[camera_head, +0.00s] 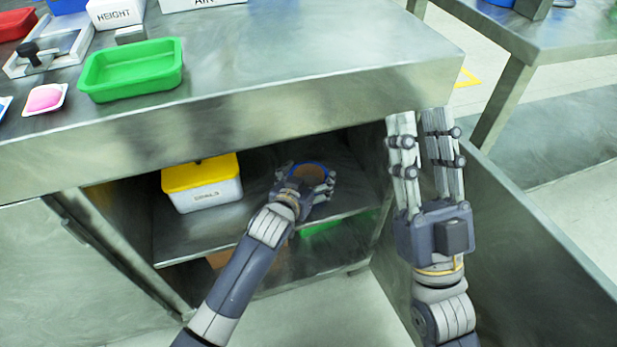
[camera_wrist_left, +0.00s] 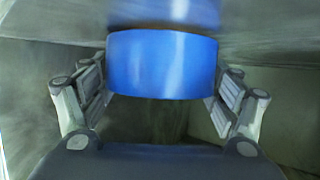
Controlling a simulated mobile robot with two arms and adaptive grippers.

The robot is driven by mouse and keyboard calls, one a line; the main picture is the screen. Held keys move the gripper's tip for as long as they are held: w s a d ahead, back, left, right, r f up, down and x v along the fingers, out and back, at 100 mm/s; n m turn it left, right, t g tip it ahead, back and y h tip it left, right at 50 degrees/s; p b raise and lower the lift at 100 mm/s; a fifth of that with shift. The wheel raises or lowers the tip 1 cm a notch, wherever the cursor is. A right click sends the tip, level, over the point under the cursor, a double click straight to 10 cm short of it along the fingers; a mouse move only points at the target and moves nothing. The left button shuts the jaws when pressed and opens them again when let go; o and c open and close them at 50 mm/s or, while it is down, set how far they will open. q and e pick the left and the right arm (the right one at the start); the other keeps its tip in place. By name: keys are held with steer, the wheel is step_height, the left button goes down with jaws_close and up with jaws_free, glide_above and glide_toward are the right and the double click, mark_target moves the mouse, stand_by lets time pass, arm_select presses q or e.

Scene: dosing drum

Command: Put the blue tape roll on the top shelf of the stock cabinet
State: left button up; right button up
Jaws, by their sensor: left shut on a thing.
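The blue tape roll (camera_head: 309,167) is inside the stock cabinet, over its top shelf (camera_head: 215,232). My left gripper (camera_head: 307,187) reaches in through the open front and is shut on the roll. In the left wrist view the roll (camera_wrist_left: 161,65) sits between both fingers, with a blue reflection on the grey surface beside it. Whether the roll touches the shelf cannot be told. My right gripper (camera_head: 420,118) is empty and open, raised in front of the cabinet's right side, its fingers pointing up.
A yellow-lidded white box (camera_head: 203,184) stands on the top shelf left of the roll. A green item (camera_head: 322,228) and a brownish one are partly hidden below. The open cabinet door (camera_head: 530,245) is at right. A green tray (camera_head: 131,70) sits on the worktop.

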arm_select(q)
steer(key=o, duration=1.1)
steer(key=shift+f, duration=0.1)
steer(key=shift+s+r, duration=0.1)
steer(key=shift+r, duration=0.1)
